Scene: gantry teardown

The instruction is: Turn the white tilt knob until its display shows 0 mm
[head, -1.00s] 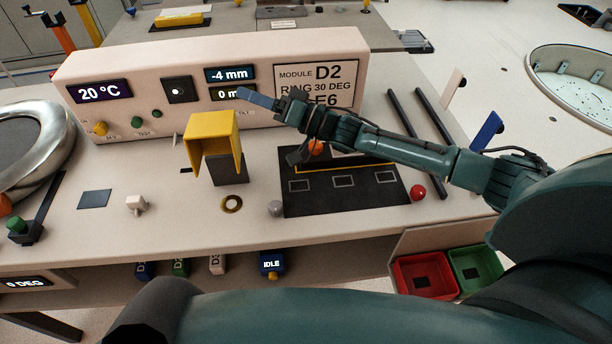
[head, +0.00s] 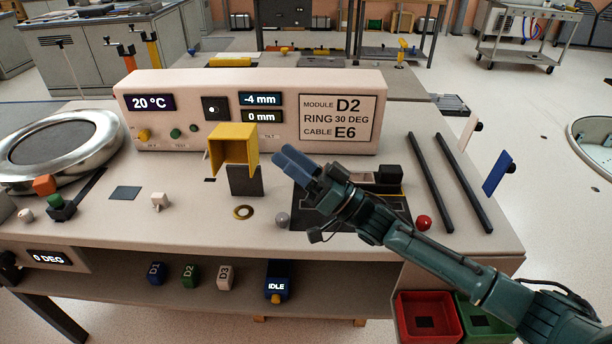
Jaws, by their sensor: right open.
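The cream console (head: 250,84) stands at the back of the bench. Its upper dark display (head: 261,99) reads -4 mm and the lower one (head: 262,116) reads 0 mm. A TILT label (head: 268,136) sits below them. I cannot make out the white tilt knob; the yellow bracket (head: 234,141) stands in front of that part of the console. My right gripper (head: 289,158) is open and empty, with blue fingers, just right of the bracket and in front of the console. My left gripper is out of view.
A small white part (head: 160,201) stands on the bench. A red ball (head: 424,222), a grey ball (head: 282,219) and two dark rails (head: 463,182) are at the front and right.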

